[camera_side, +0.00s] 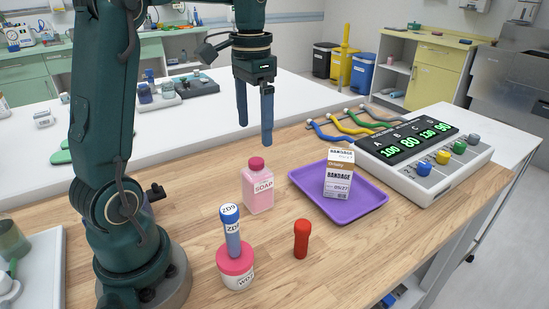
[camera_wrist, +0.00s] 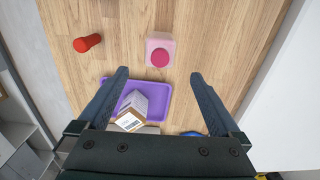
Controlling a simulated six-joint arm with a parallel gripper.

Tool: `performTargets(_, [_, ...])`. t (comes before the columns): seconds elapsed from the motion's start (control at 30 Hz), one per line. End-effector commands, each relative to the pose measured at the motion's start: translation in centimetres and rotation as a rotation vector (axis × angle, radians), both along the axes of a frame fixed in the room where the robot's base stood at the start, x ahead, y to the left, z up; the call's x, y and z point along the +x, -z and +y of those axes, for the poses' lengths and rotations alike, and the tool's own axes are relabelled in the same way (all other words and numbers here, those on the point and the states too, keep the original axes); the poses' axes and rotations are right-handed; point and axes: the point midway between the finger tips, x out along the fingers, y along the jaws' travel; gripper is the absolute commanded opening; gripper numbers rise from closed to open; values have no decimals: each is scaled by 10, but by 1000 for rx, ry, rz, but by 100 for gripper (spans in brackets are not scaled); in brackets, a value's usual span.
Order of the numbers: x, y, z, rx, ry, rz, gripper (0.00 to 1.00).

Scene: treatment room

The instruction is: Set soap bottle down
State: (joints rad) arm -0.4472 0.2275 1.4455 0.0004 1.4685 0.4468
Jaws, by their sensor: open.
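The soap bottle (camera_side: 258,189) is pink with a darker pink cap and a label reading SOAP. It stands upright on the wooden table, left of the purple tray. In the wrist view the soap bottle (camera_wrist: 160,50) shows from above, beyond the fingertips. My gripper (camera_side: 254,122) is open and empty, raised above the table behind the bottle and apart from it. In the wrist view my gripper (camera_wrist: 158,74) has its two fingers spread wide with nothing between them but the view of the table and tray.
A purple tray (camera_side: 366,206) holds a bandage box (camera_side: 339,174). A red capped item (camera_side: 301,239) and a blue tube (camera_side: 231,232) on a pink-lidded jar (camera_side: 236,266) stand in front. A monitor with coloured knobs (camera_side: 424,150) is at right. Bare wood lies around the bottle.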

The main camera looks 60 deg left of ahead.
Motion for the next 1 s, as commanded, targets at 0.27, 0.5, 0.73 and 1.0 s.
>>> performTargets(0.27, [-5,-13,-11,54,151,95,100])
performTargets(0.5, [-15,3,-26,205,493,308,100])
performTargets(0.73, [-17,5,-43,460,926,586,100])
performTargets(1.0, [-7,-10,-64,740,1238,807,100])
